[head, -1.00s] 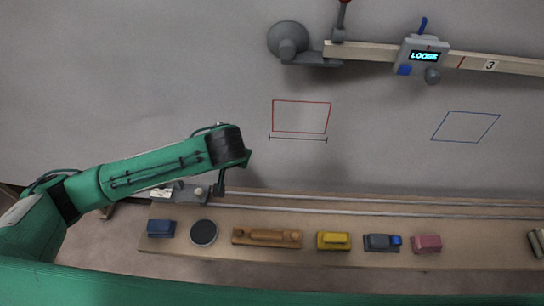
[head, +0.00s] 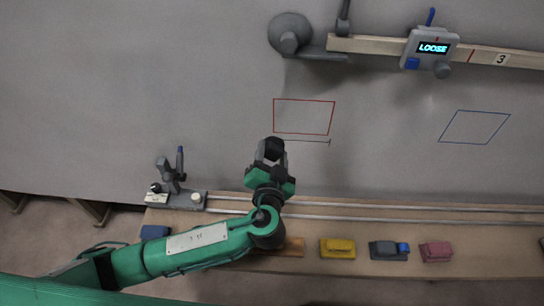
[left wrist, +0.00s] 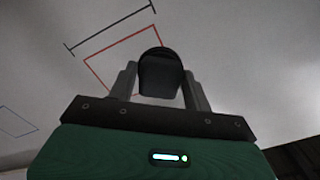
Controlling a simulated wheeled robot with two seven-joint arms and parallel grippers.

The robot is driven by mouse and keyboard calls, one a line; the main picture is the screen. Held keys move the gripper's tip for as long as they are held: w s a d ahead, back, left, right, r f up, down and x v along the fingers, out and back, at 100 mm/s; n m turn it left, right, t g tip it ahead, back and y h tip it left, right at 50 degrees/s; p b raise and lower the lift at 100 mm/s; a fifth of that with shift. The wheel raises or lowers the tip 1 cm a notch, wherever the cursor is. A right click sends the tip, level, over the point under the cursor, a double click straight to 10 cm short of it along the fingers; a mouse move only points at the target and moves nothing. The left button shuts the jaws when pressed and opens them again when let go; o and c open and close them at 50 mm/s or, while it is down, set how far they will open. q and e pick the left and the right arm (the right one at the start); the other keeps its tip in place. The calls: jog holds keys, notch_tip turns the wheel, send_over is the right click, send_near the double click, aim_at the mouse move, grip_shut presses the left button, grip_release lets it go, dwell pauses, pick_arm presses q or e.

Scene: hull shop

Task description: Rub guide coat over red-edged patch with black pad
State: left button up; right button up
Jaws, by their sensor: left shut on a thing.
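The red-edged patch (head: 304,117) is a red outline on the grey hull panel, with a black scale line under it. It also shows in the left wrist view (left wrist: 92,58). My left gripper (head: 271,155) is shut on a dark rounded thing, which looks like the black pad (left wrist: 160,75). In the head view the gripper is just below and left of the patch. In the left wrist view the pad covers part of the outline's near corner. I cannot tell whether it touches the panel. No guide coat can be made out. My right gripper is out of view.
A wooden shelf (head: 480,265) with rails runs below, carrying yellow (head: 338,248), grey-blue (head: 388,250) and pink (head: 436,251) blocks. A bracket with a lever (head: 178,172) stands left. Above is a bar with a display reading LOOSE (head: 433,48). A blue outline (head: 474,127) lies right.

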aim_at(274, 138)
pick_arm(q)
jog(key=shift+w, duration=2.95)
jog(key=shift+o, duration=0.9)
jog(key=shift+c, duration=1.1)
jog(key=shift+f+b, duration=0.15)
jog(key=shift+b, duration=0.15)
